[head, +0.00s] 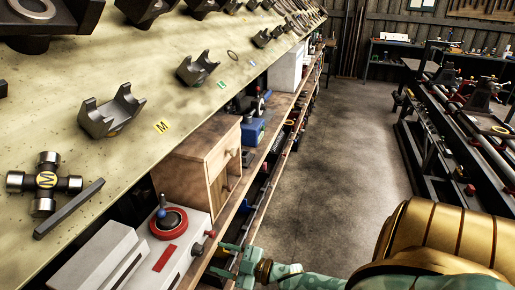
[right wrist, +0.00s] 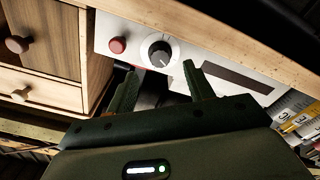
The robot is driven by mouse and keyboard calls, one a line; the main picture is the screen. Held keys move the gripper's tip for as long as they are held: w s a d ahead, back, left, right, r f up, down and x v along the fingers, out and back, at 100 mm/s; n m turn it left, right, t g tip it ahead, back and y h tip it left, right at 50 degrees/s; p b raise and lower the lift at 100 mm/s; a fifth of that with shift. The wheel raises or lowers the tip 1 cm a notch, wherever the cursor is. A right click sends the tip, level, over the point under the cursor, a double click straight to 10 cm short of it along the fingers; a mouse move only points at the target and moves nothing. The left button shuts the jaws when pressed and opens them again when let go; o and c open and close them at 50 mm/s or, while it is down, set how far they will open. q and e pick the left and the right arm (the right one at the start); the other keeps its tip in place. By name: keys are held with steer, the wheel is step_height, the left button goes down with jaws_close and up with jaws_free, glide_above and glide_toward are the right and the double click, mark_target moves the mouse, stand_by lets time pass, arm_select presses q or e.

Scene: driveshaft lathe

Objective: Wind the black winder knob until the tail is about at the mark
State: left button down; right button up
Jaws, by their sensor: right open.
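The black winder knob (right wrist: 160,54) has a pale rim and a light line. It is on the pale front panel of a box, beside a red knob (right wrist: 118,45). My right gripper (right wrist: 159,68) is open, its two fingers apart and pointing at the panel, one tip to either side below the knob. Contact with the knob cannot be told. In the head view my right gripper (head: 215,258) is at the front of the pale box (head: 187,240), which has a red disc (head: 169,223) and blue lever on top. No tail or mark can be made out. My left gripper is not in view.
A wooden drawer cabinet (head: 200,160) stands next to the pale box on the shelf. The workbench (head: 120,60) above carries metal yokes and a cross joint (head: 46,181). The floor aisle (head: 330,150) is clear; another bench with machinery stands at right.

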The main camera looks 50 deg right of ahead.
steer(key=v, duration=1.1)
